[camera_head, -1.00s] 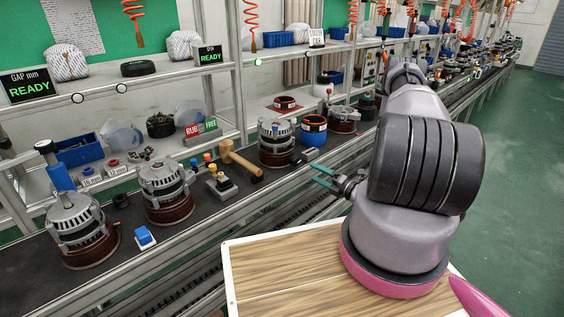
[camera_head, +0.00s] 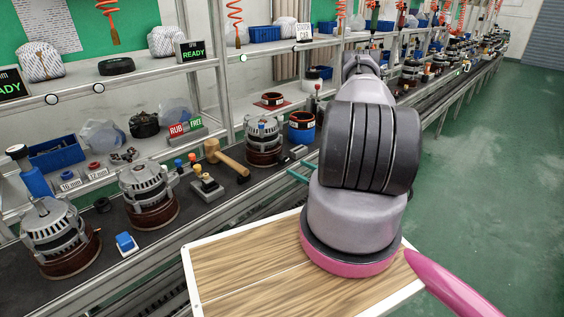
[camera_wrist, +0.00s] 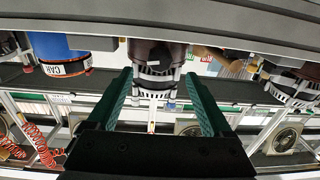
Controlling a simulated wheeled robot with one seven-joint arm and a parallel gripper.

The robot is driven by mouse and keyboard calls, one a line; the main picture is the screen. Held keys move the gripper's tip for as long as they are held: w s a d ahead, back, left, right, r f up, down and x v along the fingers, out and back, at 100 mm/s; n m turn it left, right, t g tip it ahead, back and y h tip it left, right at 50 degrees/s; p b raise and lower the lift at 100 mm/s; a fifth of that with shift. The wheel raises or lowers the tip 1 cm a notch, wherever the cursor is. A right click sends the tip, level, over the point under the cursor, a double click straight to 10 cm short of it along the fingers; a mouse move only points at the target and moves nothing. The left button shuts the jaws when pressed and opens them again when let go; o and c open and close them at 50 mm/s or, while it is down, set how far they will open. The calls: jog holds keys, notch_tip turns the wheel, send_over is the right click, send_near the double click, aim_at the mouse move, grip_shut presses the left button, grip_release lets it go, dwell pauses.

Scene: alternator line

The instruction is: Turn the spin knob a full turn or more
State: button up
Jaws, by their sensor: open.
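Three silver alternators with copper-brown bases stand on the dark bench: one at the front left (camera_head: 58,235), one beside it (camera_head: 148,192), and one farther back (camera_head: 264,140). Small parts stick up from their tops, but I cannot single out the spin knob. My gripper (camera_head: 303,169) has green fingers, partly hidden by my arm, near the bench edge in front of the far alternator. In the upside-down wrist view, the fingers (camera_wrist: 158,82) are open and apart, with an alternator (camera_wrist: 152,68) ahead between them. I see no contact.
A wooden mallet (camera_head: 228,156) and a small block with coloured knobs (camera_head: 206,187) lie left of the far alternator. A blue pot (camera_head: 301,131) stands right of it. The RUB/FREE sign (camera_head: 186,129) stands behind. A shelf runs above; green floor is open at right.

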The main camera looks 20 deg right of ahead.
aim_at(285, 161)
jog(key=x, duration=0.8)
jog(key=shift+w, duration=0.1)
grip_shut()
jog(key=shift+n, duration=0.3)
jog(key=n, duration=0.3)
jog(key=shift+d, duration=0.1)
jog(key=shift+n, duration=1.9)
